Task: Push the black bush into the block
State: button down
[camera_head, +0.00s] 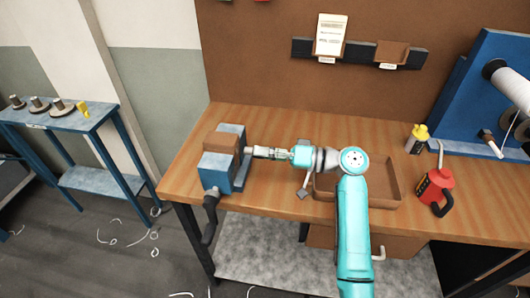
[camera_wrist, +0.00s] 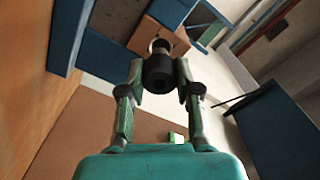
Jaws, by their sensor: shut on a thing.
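The black bush (camera_wrist: 159,72) is between the fingertips of my gripper (camera_wrist: 160,78), which is shut on it, in the wrist view. Its far end faces the brown block (camera_wrist: 178,42), at a pale ring on the block's face; I cannot tell how far it is in. In the head view, the brown block (camera_head: 220,142) is held in the blue vise (camera_head: 215,172) at the left of the bench. My gripper (camera_head: 250,151) reaches it from the right, level, with its tips close to the block's right side. The bush is hidden there.
A shallow wooden tray (camera_head: 385,200) lies under my arm. A red oil can (camera_head: 437,187) and a yellow-capped bottle (camera_head: 417,138) stand to the right. The vise handle (camera_head: 210,215) hangs over the front edge. A blue side table (camera_head: 60,120) stands at left.

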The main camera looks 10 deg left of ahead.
aim_at(250, 151)
jog(key=shift+a, duration=1.9)
jog(key=c, duration=0.7)
grip_release()
jog(key=d, duration=1.2)
jog(key=shift+s, duration=0.15)
